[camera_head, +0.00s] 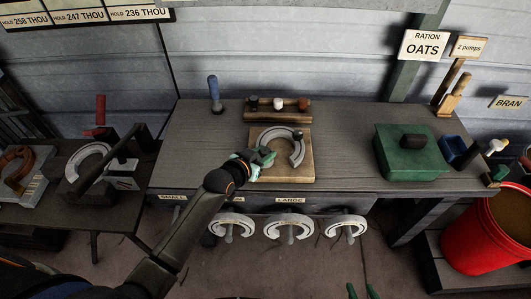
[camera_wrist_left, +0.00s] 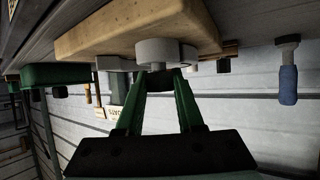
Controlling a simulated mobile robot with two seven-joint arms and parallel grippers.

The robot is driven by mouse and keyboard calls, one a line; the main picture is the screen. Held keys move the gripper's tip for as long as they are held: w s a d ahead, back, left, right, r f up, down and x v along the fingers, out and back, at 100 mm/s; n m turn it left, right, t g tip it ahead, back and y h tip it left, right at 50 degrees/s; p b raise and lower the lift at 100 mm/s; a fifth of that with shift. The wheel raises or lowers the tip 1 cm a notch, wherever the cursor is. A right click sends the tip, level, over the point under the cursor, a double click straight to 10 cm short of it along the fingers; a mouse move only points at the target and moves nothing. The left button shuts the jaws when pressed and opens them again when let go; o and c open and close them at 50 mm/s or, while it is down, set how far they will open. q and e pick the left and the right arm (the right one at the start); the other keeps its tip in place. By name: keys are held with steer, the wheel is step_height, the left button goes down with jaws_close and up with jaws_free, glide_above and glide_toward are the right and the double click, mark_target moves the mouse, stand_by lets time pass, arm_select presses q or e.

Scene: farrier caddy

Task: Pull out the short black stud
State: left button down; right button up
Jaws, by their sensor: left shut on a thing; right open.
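A pale grey horseshoe (camera_head: 297,150) lies on a wooden block (camera_head: 297,174) on the bench. My left gripper (camera_head: 265,157) is at the left end of the horseshoe. In the left wrist view its green fingers (camera_wrist_left: 162,78) are shut on a small dark piece right against the horseshoe (camera_wrist_left: 157,52), which fits the short black stud; the fingers hide most of it. Another dark piece (camera_head: 299,134) sits at the horseshoe's upper right. My right gripper (camera_head: 361,291) shows only as two separate green fingertips at the bottom edge, open and empty.
Behind the block is a wooden rack (camera_head: 278,116) with dark, white and brown pieces. A blue-handled tool (camera_head: 215,94) stands to its left. A green box (camera_head: 410,158) is to the right. Horseshoes (camera_head: 290,226) hang below the front edge. The bench left of the block is clear.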

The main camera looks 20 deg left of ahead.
mark_target(264, 152)
arm_select(q)
steer(key=shift+r+p, duration=1.15)
steer(key=shift+p, duration=0.1)
stand_by(0.7)
steer(key=shift+r+p, duration=2.05)
steer(key=shift+p, duration=0.25)
